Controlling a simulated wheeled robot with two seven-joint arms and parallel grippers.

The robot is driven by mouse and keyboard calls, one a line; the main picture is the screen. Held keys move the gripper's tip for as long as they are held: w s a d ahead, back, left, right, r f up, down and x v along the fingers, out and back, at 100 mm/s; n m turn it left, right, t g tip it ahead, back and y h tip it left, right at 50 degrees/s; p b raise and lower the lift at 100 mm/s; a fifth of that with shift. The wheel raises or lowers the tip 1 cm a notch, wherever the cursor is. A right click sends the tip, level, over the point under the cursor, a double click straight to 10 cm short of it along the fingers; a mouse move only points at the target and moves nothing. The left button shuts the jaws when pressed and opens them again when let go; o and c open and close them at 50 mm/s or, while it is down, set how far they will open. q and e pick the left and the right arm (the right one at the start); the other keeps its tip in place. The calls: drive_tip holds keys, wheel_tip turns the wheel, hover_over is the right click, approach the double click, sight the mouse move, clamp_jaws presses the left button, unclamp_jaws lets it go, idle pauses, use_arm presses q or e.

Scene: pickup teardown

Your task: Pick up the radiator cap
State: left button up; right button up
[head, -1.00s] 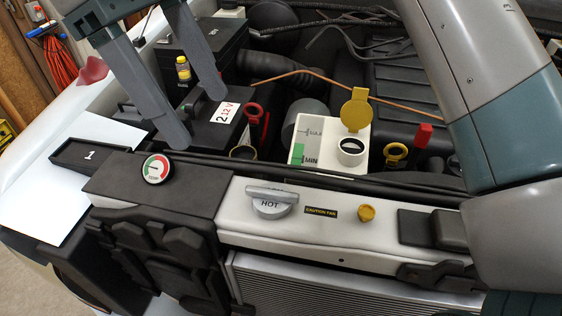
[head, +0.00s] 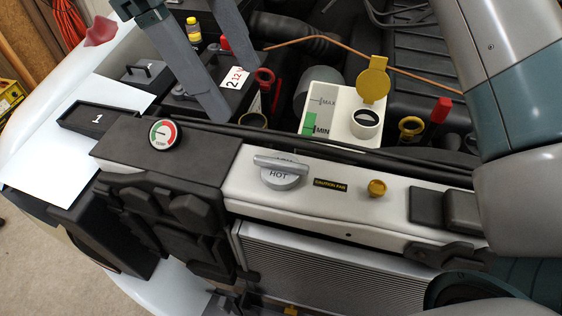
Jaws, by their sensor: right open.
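The radiator cap (head: 280,174) is a silver-grey round cap with a raised bar handle, marked HOT. My right gripper (head: 236,87) shows at the upper left, with two long grey fingers hanging down, spread apart and empty. It is above and to the left of the cap in the picture, in front of the battery area and clear of the cap. My left gripper is not in view.
The white reservoir (head: 318,112) with its yellow lid (head: 373,80) open stands behind the cap. A round gauge (head: 163,134) and black tray (head: 97,118) are to the left. A small yellow knob (head: 377,188) is right of the cap. My right arm fills the right side.

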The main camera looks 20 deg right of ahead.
drive_tip(key=p, duration=0.2)
approach(281, 168)
drive_tip(key=shift+w+d+f, duration=0.2)
drive_tip(key=shift+d+f, duration=0.05)
drive_tip(key=shift+f, duration=0.25)
drive_tip(key=shift+w+d+f, duration=0.25)
drive_tip(key=shift+f, duration=0.2)
drive_tip(key=shift+s+d+f+p, duration=0.1)
drive_tip(key=shift+s+f+p, duration=0.15)
drive_tip(key=shift+f, duration=0.25)
drive_tip(key=shift+w, duration=0.1)
